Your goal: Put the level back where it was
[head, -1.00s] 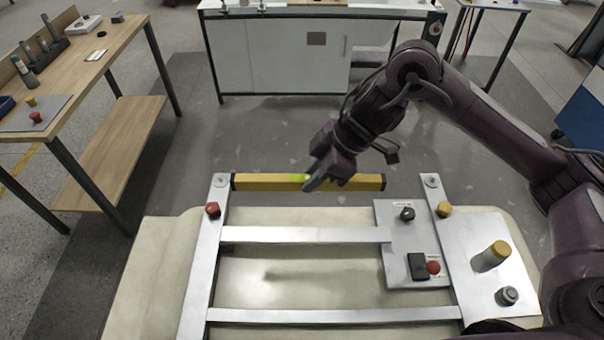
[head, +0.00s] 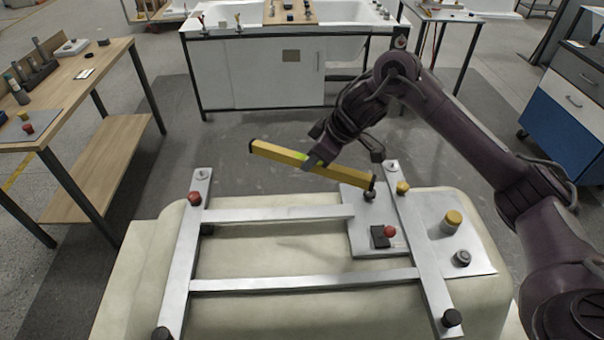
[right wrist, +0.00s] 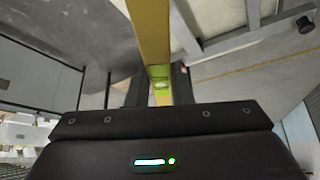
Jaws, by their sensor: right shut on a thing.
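The yellow level (head: 275,152) has black ends and a green vial near its middle. My right gripper (head: 312,163) is shut on it near the vial. The level is tilted in the head view, its left end higher, held above the far edge of the metal frame (head: 290,213) on the cream tub shell (head: 140,262). Its right end shows just by a black knob on the frame's plate. In the right wrist view the level (right wrist: 150,35) runs between the fingers, with the green vial at the grip. My left gripper is out of view.
The frame carries red, yellow and black knobs, and a plate (head: 362,240) with a black block and a red knob. A wooden bench (head: 110,62) stands at left, a white tub (head: 335,48) at the back, a blue drawer cabinet (head: 565,115) at right.

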